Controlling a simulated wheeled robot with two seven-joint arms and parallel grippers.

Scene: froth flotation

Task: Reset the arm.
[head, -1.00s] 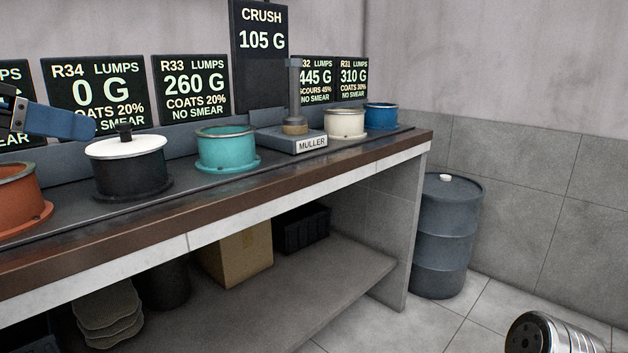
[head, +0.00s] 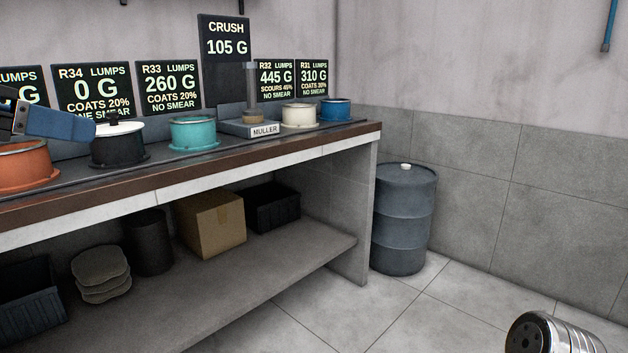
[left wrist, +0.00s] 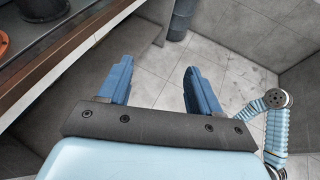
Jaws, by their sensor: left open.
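My left gripper (head: 82,127) comes in from the left in the head view, in front of the signs and beside the black pot with a white lid (head: 117,150). In the left wrist view its two blue fingers (left wrist: 157,72) are spread apart with nothing between them. Tiled floor shows beyond them, with the bench edge (left wrist: 70,55) to the left. My right gripper cannot be made out in either view.
The bench holds an orange pot (head: 25,172), a teal pot (head: 194,134), a muller stand (head: 250,129), a cream pot (head: 299,116) and a blue pot (head: 335,110). A grey drum (head: 403,220) stands past the bench's right end. Floor right of it is clear.

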